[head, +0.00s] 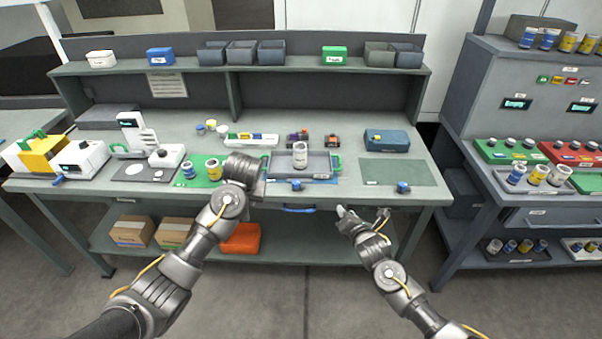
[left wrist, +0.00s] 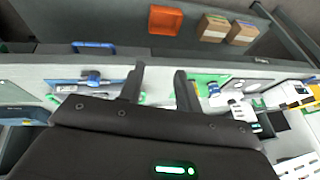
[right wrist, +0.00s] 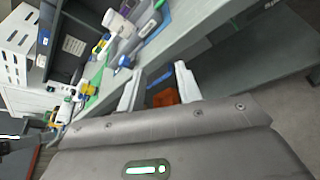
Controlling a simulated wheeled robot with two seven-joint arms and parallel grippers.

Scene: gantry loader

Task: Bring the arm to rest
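My left gripper (head: 243,168) is over the bench by the left end of a grey tray (head: 318,165); my own wrist hides most of its fingers. In the left wrist view the left fingers (left wrist: 159,80) are apart with nothing held. A green tray handle (left wrist: 142,98) shows beside one finger; I cannot tell whether they touch. My right gripper (head: 362,212) hangs in front of the bench's front edge, below the top. In the right wrist view its fingers (right wrist: 160,85) are apart and empty.
Blue and yellow jars (head: 187,170) stand on a green mat to the left. A teal box (head: 387,140) is at the right. An orange bin (head: 241,238) is on the lower shelf. The floor in front is clear.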

